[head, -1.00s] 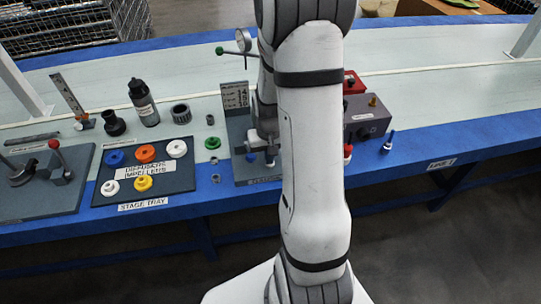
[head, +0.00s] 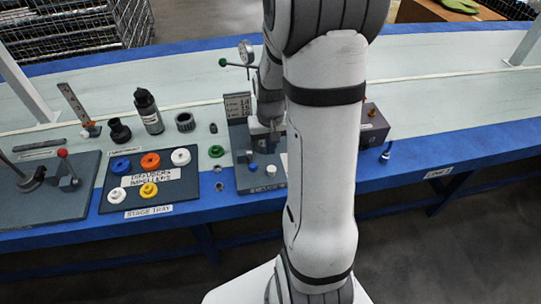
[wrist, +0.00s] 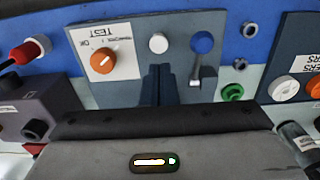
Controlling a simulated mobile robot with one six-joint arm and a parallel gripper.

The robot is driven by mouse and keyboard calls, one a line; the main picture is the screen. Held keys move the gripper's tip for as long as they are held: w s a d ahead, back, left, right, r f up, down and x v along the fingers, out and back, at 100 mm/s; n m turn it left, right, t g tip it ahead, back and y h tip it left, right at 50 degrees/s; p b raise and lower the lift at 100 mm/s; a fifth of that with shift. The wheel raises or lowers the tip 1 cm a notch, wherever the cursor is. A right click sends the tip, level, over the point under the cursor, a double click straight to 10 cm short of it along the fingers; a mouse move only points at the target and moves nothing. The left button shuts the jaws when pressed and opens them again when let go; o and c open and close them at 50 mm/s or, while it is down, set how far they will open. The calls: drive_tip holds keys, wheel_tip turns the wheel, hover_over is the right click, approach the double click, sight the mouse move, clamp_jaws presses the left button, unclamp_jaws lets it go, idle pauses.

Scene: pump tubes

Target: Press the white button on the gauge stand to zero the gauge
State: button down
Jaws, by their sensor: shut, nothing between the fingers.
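The white button (head: 271,170) is a small round cap on the dark base plate of the gauge stand (head: 238,108). The stand carries a round dial gauge (head: 246,50) at its top. In the wrist view the white button (wrist: 158,43) lies just beyond the tips of my gripper (wrist: 159,70), in line with them. My gripper's fingers are dark, together and empty. In the head view my gripper (head: 266,143) is over the plate, behind the button, and looks apart from it. My arm hides the right part of the stand.
An orange knob (wrist: 103,60) on a white TEST panel sits left of the button in the wrist view. A blue disc (wrist: 202,42) and a metal lever (wrist: 203,75) are to its right. The stage tray (head: 128,204) with coloured rings stands left of the stand in the head view.

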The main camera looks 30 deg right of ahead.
wheel_tip(320, 180, up, 4)
drive_tip(key=shift+r, duration=0.25)
idle(1.2)
drive_tip(key=s+a+r+n+t+p, duration=0.1)
drive_tip(key=s+a+r+p, duration=0.3)
drive_tip(key=r, duration=0.5)
drive_tip(key=s+a+r+n+t+p, duration=0.1)
drive_tip(key=s+a+r+n+p, duration=0.1)
drive_tip(key=s+a+r+p, duration=0.3)
drive_tip(key=s+a+r, duration=0.2)
drive_tip(key=s+r, duration=0.2)
drive_tip(key=r, duration=0.1)
drive_tip(key=shift+a, duration=0.25)
